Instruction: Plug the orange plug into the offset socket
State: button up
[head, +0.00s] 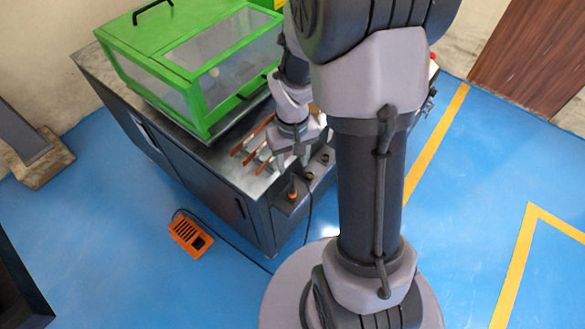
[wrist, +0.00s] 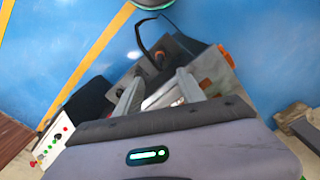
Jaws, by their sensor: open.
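The orange plug (head: 292,188) stands on a dark ledge (head: 283,206) at the front of the machine bench, with a black cord near it. Two small dark sockets sit to its right on the ledge: a nearer one (head: 309,175) and a farther one (head: 324,158). I cannot tell which is the offset socket. My gripper (head: 290,162) is above the bench's front edge, just behind and above the plug, apart from it. In the wrist view my gripper (wrist: 160,84) has its fingers spread with nothing held. The ledge is partly seen beyond them.
Copper-coloured bars (head: 252,136) lie on the bench top behind my gripper. A green, clear-sided cover (head: 205,60) stands farther back. An orange foot pedal (head: 190,237) is on the floor, with a cable along the floor. Open blue floor (head: 130,260) lies in front.

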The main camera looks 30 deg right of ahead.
jog(key=shift+r, duration=1.35)
